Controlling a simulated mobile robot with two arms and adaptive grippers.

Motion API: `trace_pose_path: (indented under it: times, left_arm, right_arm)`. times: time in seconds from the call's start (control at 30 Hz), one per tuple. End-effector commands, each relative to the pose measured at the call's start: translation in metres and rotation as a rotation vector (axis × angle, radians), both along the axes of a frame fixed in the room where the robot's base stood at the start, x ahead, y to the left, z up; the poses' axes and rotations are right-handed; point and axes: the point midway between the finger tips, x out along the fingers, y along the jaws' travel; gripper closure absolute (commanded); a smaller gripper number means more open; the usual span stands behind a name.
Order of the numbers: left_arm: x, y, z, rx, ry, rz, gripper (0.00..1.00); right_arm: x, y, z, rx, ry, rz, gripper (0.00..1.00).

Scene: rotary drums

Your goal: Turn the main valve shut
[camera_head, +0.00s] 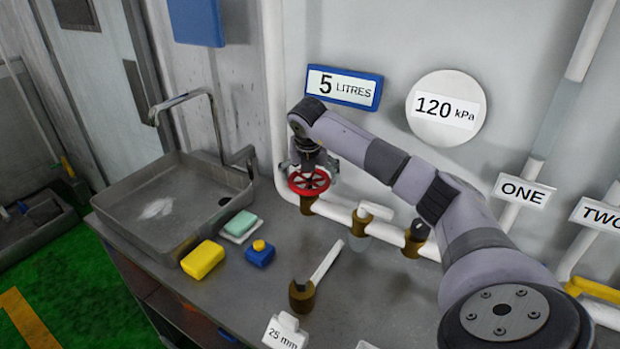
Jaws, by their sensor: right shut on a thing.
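The main valve is a red handwheel (309,182) on a brass body (307,205) in the white pipe, beside the sink. My right gripper (309,166) is directly above the handwheel, pointing down, and is shut on it. The wrist and fingers hide the wheel's back part. How far the valve is turned cannot be told. My left gripper is out of view.
A sink (170,205) with a tap (185,98) is at left. A yellow sponge (203,260), a green soap (240,223) and a blue bottle (260,254) stand near it. A gauge reads 120 kPa (446,107).

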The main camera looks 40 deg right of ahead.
Motion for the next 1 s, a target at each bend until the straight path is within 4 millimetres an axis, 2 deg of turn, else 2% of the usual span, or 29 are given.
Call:
trace_pose_path:
  times: [0.4,0.97,1.0]
  left_arm:
    - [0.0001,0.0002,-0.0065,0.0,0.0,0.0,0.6]
    - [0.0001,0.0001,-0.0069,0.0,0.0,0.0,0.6]
    - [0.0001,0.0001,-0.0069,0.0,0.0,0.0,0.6]
  right_arm:
    - [0.0015,0.002,-0.0015,0.004,0.0,-0.193,0.34]
    - [0.0015,0.0025,-0.0015,0.005,0.002,-0.22,0.34]
    - [0.0015,0.0025,-0.0015,0.005,0.002,-0.22,0.04]
